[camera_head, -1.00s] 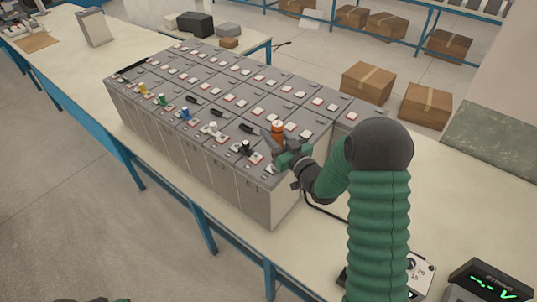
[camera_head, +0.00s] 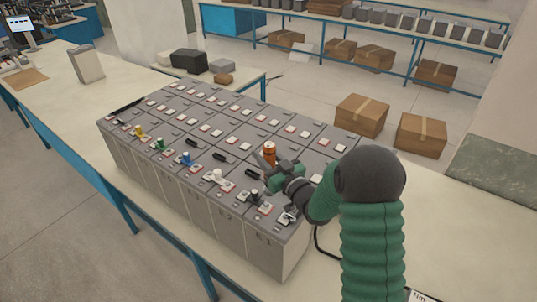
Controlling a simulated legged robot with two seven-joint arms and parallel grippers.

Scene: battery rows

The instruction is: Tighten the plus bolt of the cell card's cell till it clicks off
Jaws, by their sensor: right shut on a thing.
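The grey battery cells (camera_head: 222,235) stand in rows on the long bench, with red and white terminal parts on their tops. The front row carries coloured pieces: yellow, green, blue, white (camera_head: 216,176) and black (camera_head: 254,196). The nearest front cells bear labels that look like E1 and E2. My right gripper (camera_head: 272,168) is shut on an upright tool with an orange top (camera_head: 269,149), over the right part of the rows. The gripper hides the tool's lower end, so I cannot tell whether it touches a bolt. I cannot make out a cell card. My left gripper is out of view.
A grey upright box (camera_head: 87,64) stands at the bench's far left. Cardboard boxes (camera_head: 361,116) lie on the floor behind. A small screen (camera_head: 20,23) shows at the top left.

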